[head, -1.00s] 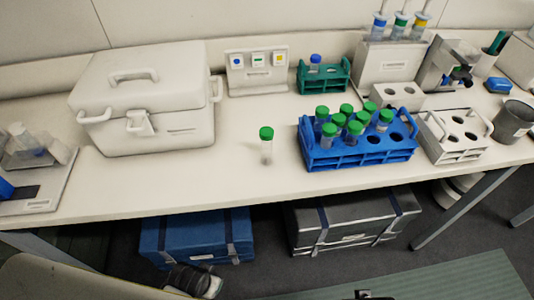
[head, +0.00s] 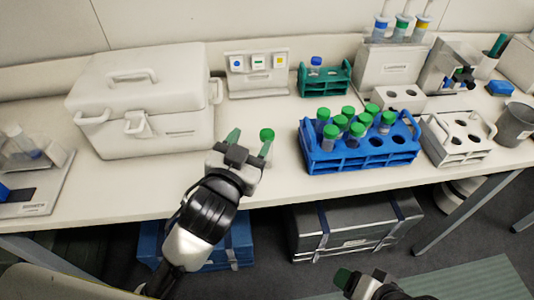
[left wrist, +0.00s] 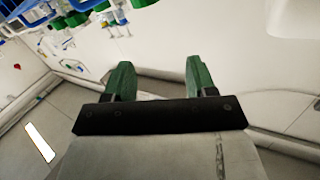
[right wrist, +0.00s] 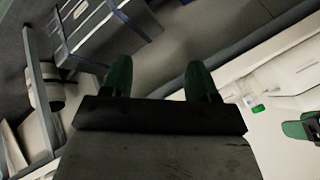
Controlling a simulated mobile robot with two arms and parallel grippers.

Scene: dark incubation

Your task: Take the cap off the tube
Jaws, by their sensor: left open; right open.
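The lone tube with a green cap (head: 267,134) stands upright on the bench, left of the blue rack. Its body is mostly hidden by my left gripper (head: 249,142), which is open in front of it. The right finger overlaps the tube in the head view; I cannot tell if they touch. A green cap (right wrist: 258,107) also shows in the right wrist view. In the left wrist view my left gripper (left wrist: 155,78) has nothing between its fingers. My right gripper (head: 361,274) is open and empty, low in front of the bench; it also shows in the right wrist view (right wrist: 158,78).
The blue rack (head: 345,167) holds several green-capped tubes to the right. A white case (head: 150,140) stands to the left. Cases sit on the floor under the bench.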

